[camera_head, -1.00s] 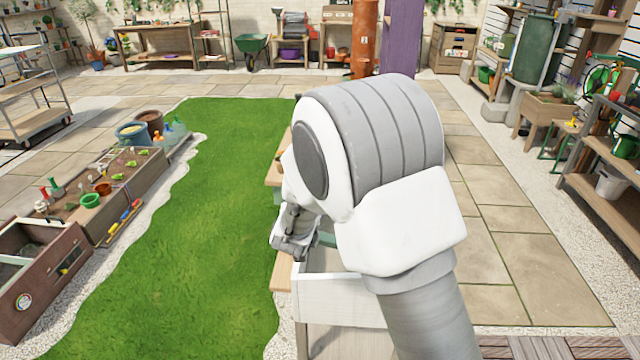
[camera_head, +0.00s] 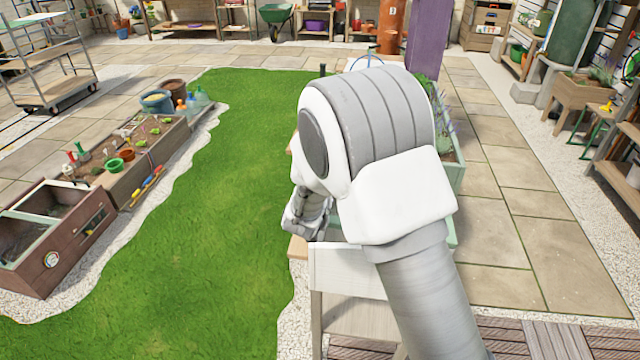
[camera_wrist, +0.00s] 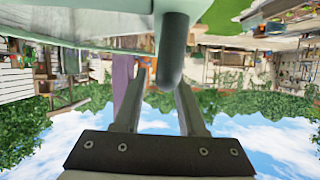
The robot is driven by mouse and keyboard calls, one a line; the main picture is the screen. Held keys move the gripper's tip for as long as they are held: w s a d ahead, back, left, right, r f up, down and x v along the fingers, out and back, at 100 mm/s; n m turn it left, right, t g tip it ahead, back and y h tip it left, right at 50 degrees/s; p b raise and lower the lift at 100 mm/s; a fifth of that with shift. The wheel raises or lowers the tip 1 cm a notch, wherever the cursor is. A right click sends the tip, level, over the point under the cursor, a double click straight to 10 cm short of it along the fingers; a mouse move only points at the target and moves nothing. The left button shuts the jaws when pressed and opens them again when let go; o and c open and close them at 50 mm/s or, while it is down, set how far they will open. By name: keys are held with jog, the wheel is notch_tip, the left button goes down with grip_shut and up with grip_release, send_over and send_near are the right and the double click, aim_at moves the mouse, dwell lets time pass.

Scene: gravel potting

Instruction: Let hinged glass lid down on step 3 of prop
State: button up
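In the wrist view, a pale mint-green edge (camera_wrist: 95,32) crosses the top, and a dark rounded bar (camera_wrist: 174,55) hangs from it. I cannot tell whether this is the lid and its handle. My gripper (camera_wrist: 162,85) has its two fingers apart, with the bar's end close to the fingertips, overlapping the right one. In the head view, my gripper (camera_head: 305,215) shows only partly, left of my large white arm joint. A mint-green frame part (camera_head: 452,232) shows beside my arm. The glass lid and its stepped prop are not clearly visible; my arm covers that area.
A brown box with glassy panels (camera_head: 70,245) and a long planter (camera_head: 135,165) lie at the left. A mint planter (camera_head: 455,172) with plants is behind my arm. Lawn (camera_head: 220,210) and paving (camera_head: 515,200) are open.

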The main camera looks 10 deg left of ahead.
jog(key=shift+o, duration=0.5)
jog(key=shift+f, duration=0.1)
jog(key=shift+s, duration=0.1)
jog(key=p+v, duration=0.1)
jog(key=v, duration=1.6)
jog(key=shift+s+p, duration=0.15)
jog(key=shift+p, duration=0.15)
jog(key=s+d+r+n+g+y+p, duration=0.15)
jog(key=d+r+g+y, duration=0.4)
jog(key=r, duration=0.75)
jog(key=s+d+r+g+h+p, duration=0.1)
jog(key=s+d+r+h, duration=0.1)
jog(key=s+d, duration=0.7)
jog(key=s+d+r+m+g+h+p, duration=0.1)
jog(key=s+d+r+h, duration=0.1)
jog(key=s+d, duration=0.7)
jog(key=shift+d+h, duration=0.85)
